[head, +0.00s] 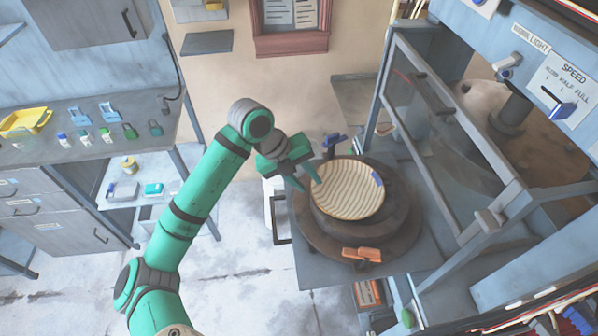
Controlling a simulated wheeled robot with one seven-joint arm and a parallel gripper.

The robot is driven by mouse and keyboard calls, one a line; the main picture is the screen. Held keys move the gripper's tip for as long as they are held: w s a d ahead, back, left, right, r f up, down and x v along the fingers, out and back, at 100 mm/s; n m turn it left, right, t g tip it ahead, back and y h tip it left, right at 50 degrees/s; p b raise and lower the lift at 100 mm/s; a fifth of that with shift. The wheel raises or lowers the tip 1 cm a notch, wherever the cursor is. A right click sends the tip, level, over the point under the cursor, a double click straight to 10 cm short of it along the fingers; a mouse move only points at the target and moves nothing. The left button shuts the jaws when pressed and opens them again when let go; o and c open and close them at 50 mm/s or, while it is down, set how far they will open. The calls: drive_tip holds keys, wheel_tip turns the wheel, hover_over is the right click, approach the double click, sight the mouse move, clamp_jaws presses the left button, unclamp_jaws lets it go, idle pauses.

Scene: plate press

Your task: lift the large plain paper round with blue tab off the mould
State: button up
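A large cream round (347,190) with a small blue tab (377,181) on its right edge lies on the dark round mould (345,228) of the press. Its face shows wavy ridges or stripes rather than a plain surface. My gripper (311,186) is at the left rim of the round, with its green fingers pointing down and apart. One finger is outside the rim and the other is over or at the rim. I cannot tell whether either finger touches the round. Nothing is seen held between them.
An orange clamp (362,254) sits at the mould's front and a blue clamp (334,141) at its back. A framed guard (440,130) stands close on the right. A workbench (60,160) with small bottles, padlocks and a yellow tray (25,122) is at left. Floor between is clear.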

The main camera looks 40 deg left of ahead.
drive_tip(key=shift+x, duration=1.15)
drive_tip(key=shift+w+d, duration=0.15)
drive_tip(key=shift+d, duration=0.05)
drive_tip(key=shift+a, duration=0.2)
drive_tip(key=shift+s+a, duration=0.1)
drive_tip(key=shift+s, duration=0.2)
clamp_jaws()
